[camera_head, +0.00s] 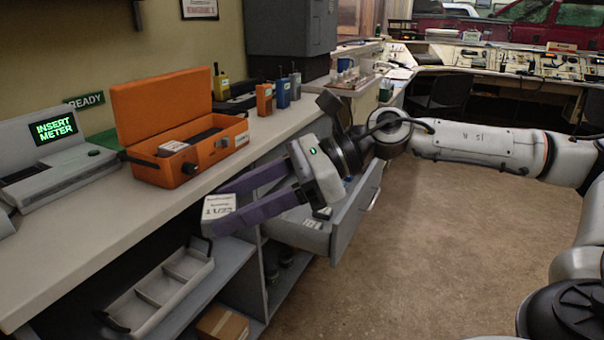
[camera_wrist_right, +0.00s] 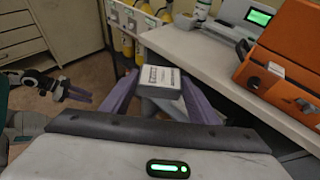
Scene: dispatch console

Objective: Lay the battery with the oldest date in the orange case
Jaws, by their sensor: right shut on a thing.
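My right gripper (camera_head: 233,203) is shut on a battery (camera_head: 218,207), a light block with a printed white label whose date seems to end in "/23"; the rest is hard to read. It holds the battery in the air in front of the counter edge. The wrist view also shows the battery (camera_wrist_right: 160,77) between the purple fingers. The orange case (camera_head: 165,172) stands open on the counter, its lid raised, beyond the gripper. A dark shape shows inside it; its floor is partly hidden. My left gripper (camera_wrist_right: 76,92) shows small in the wrist view, fingers apart and empty.
An open drawer (camera_head: 345,215) with several pale items sits under the counter, behind my right gripper. A grey divided tray (camera_head: 165,290) lies on a lower shelf. A meter device (camera_head: 55,155) reading "INSERT METER" is left of the case. Several radios (camera_head: 264,99) stand right of it.

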